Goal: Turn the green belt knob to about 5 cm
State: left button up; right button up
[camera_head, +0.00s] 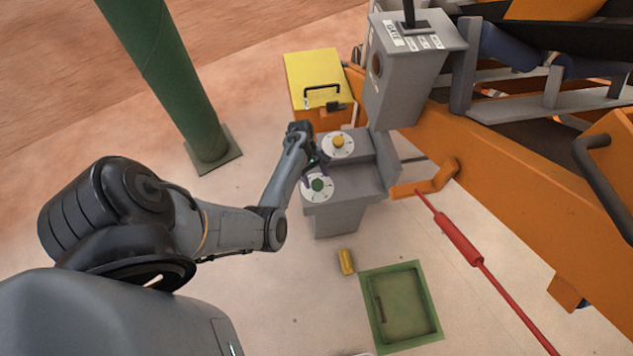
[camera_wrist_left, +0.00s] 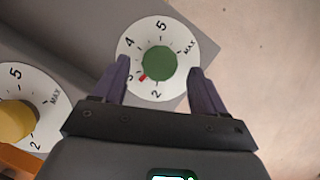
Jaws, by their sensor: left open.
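The green knob (camera_head: 317,184) sits on a round white dial on top of the grey control box (camera_head: 342,205). In the left wrist view the green knob (camera_wrist_left: 159,63) is at the centre of its dial (camera_wrist_left: 159,30), marked with numbers and MAX. A small red pointer (camera_wrist_left: 142,78) at the knob's edge points at about 3. My left gripper (camera_head: 313,168) is over the dial. In the left wrist view its open fingers (camera_wrist_left: 158,68) stand on either side of the knob, with visible gaps. I cannot tell their height above the dial. My right gripper is not in view.
A yellow knob (camera_head: 338,141) on a second dial sits beside the green one. A tall grey lever box (camera_head: 405,70) and orange machine frame (camera_head: 520,175) stand to the right. A yellow-lidded box (camera_head: 315,75) is behind. A green post (camera_head: 165,80) stands at the left.

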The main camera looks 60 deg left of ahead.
aim_at(317, 185)
pick_arm(q)
jog(key=shift+b+x, duration=0.3)
jog(key=shift+x, duration=0.95)
jog(key=c, duration=1)
jog(key=shift+r, duration=0.1)
